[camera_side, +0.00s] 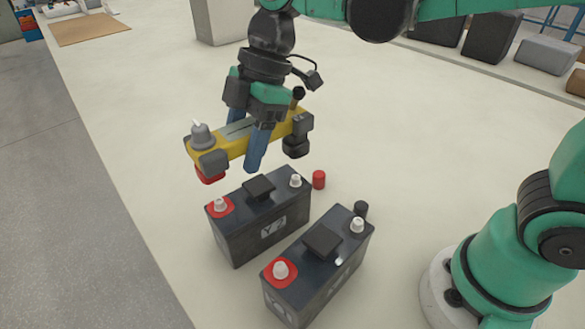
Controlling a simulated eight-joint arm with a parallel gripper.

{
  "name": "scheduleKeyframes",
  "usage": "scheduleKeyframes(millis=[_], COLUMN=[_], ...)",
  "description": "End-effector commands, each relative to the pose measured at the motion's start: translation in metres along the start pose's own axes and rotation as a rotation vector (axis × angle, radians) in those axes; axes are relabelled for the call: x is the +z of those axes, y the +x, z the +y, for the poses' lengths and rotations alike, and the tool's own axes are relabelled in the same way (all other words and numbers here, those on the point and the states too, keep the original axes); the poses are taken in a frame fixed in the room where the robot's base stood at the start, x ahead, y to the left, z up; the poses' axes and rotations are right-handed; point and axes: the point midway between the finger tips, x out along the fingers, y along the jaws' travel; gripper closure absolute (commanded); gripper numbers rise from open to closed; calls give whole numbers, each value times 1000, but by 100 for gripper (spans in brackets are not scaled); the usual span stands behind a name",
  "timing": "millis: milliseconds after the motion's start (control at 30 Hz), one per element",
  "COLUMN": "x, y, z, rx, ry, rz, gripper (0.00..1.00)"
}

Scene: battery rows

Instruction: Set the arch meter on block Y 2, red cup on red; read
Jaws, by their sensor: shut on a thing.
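My gripper (252,140) is shut on the yellow arch meter (233,147) and holds it in the air above and behind block Y 2 (262,226). The meter has a red cup (209,175) at its left end and a black cup (296,147) at its right end. A grey bell-shaped part (201,135) sits on its left top. Block Y 2 is a dark battery with a "Y 2" label on its side. Its red-ringed post (220,205) is at the left and a plain pale post (295,181) at the right. Both cups are apart from the posts.
A second dark battery (318,262) stands in front right, its red-ringed post (281,271) at the left.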

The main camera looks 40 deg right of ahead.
Motion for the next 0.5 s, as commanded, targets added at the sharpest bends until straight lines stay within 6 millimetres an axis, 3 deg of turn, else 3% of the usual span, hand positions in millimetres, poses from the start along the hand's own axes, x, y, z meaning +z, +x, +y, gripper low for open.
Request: scheduleKeyframes(millis=[200,500], x=[8,14], y=[20,34], z=[0,0], rx=[0,0], ry=[0,0], rz=[0,0], gripper=[100,100])
